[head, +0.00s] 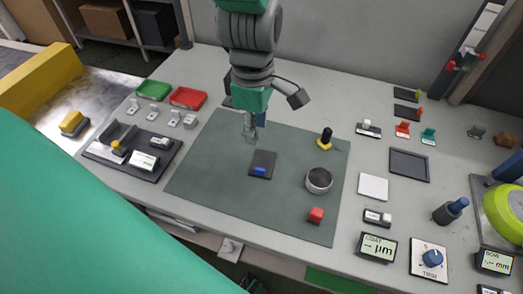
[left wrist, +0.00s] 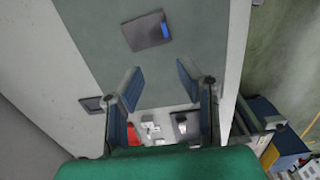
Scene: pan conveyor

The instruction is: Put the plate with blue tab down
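The dark plate with the blue tab (head: 263,163) lies flat on the green mat (head: 215,165), its blue tab at the near edge. It also shows in the left wrist view (left wrist: 143,33), beyond the fingertips, with the tab on its right side. My left gripper (head: 250,135) hangs above the mat, just behind and left of the plate in the head view. In the left wrist view its two fingers (left wrist: 160,78) are spread, with nothing between them. The plate is apart from the gripper. My right gripper does not show.
A metal ring-shaped cup (head: 318,180), a red block (head: 316,215) and a yellow-based black knob (head: 325,138) stand on the mat's right side. Green (head: 153,90) and red (head: 188,97) trays are at back left. The mat around the plate is clear.

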